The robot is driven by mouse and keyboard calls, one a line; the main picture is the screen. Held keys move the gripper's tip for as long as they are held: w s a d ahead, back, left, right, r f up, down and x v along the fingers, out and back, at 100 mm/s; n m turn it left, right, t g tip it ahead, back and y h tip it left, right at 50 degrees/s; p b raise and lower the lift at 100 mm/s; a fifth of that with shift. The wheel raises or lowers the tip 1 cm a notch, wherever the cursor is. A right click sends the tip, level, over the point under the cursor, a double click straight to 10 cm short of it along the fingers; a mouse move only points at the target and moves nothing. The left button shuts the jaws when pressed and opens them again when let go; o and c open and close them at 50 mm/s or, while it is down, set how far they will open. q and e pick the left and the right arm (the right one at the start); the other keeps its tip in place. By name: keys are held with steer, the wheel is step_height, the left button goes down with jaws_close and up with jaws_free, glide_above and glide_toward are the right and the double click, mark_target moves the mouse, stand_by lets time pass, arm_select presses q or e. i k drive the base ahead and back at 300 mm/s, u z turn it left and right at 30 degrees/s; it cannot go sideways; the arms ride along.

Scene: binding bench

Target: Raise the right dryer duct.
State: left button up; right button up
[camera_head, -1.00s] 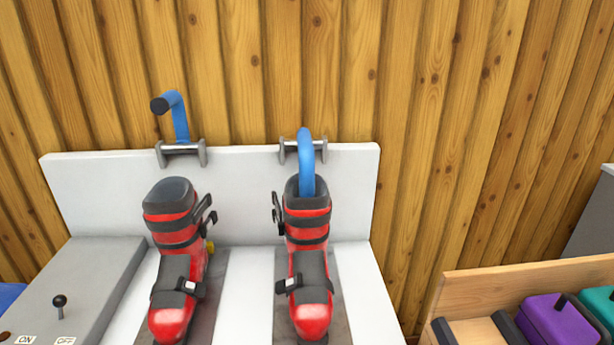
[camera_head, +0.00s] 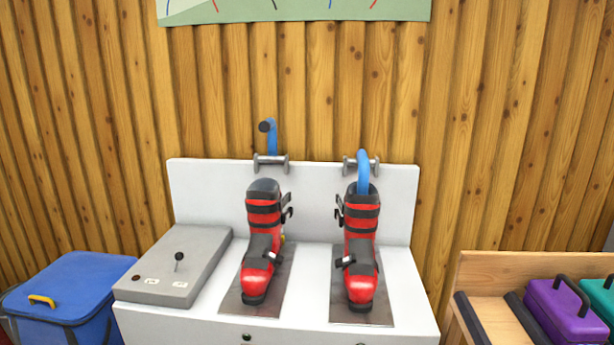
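The right dryer duct (camera_head: 363,172) is a blue curved tube on a grey hinge bracket at the top of the white back panel. It is bent down, with its end inside the top of the right red and black ski boot (camera_head: 361,248). The left dryer duct (camera_head: 271,138) is raised, its dark open end pointing up and forward above the panel. The left ski boot (camera_head: 261,240) stands below it, clear of the duct. Both boots stand upright on grey plates on the white dryer (camera_head: 312,300). Neither of my grippers is in view.
A grey control box (camera_head: 176,266) with a black lever stands on the dryer's left. A blue bag (camera_head: 70,295) is at the far left. A wooden bench (camera_head: 490,268) with purple and teal cases is at the right. Wooden wall planks are behind.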

mark_target(363, 164)
steer(key=u, duration=1.05)
steer(key=i, duration=0.95)
steer(key=z, duration=1.55)
